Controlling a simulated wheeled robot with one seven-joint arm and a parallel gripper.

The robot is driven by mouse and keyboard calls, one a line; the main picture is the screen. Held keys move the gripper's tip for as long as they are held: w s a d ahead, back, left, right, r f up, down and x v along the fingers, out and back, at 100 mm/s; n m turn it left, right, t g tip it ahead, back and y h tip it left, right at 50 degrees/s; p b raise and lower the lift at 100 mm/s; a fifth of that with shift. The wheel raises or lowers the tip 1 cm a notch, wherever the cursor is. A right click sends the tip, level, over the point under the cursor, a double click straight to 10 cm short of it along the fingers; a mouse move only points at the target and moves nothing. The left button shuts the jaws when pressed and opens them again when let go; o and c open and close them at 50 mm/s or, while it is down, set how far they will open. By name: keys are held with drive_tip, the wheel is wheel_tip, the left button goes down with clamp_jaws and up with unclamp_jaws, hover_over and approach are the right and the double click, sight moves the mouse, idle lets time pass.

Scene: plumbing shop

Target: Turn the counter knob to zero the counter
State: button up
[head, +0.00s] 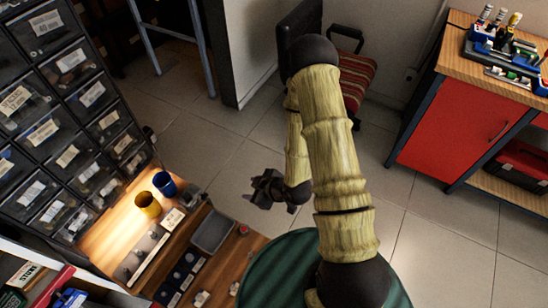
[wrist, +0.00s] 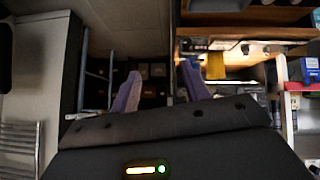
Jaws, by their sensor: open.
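I cannot clearly make out the counter or its knob in either view. Small dark round parts (head: 189,258) sit on the wooden bench (head: 222,268) at the lower left of the head view, too small to identify. A small red round item (head: 243,230) is near the bench's right edge. My gripper (head: 254,193) hangs over the floor, beyond the bench's right end and apart from it. In the wrist view its two fingers stand apart with nothing between them (wrist: 160,90), so it is open and empty.
A blue cup (head: 165,184), a yellow cup (head: 148,205) and a grey tray (head: 212,231) stand on the bench. A rack of labelled drawers (head: 70,115) rises behind it. A red cabinet (head: 440,125) stands at the right, a striped chair (head: 358,80) at the back. Tiled floor between is clear.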

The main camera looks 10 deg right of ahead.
drive_tip(key=w+d+r+m+g+h+p, duration=0.1)
drive_tip(key=w+d+r+m+h+p, duration=0.1)
drive_tip(key=d+r, duration=0.5)
drive_tip(key=shift+r+m+h+p, duration=0.5)
drive_tip(key=shift+r+h, duration=0.5)
drive_tip(key=shift+r, duration=0.7)
drive_tip(key=s+d+r+m+g+h, duration=0.1)
drive_tip(key=s+d+r+m, duration=0.1)
drive_tip(key=s+r+m, duration=0.2)
drive_tip(key=s+d+r+m+g+h, duration=0.1)
drive_tip(key=s+d+r+m+g, duration=0.1)
drive_tip(key=r, duration=0.9)
drive_tip(key=s+d+m, duration=0.1)
drive_tip(key=s+m, duration=0.1)
drive_tip(key=shift+s+d+r+m+h, duration=0.15)
drive_tip(key=shift+d+r+m+h, duration=0.05)
drive_tip(key=shift+r+m+h, duration=0.1)
drive_tip(key=shift+c, duration=0.5)
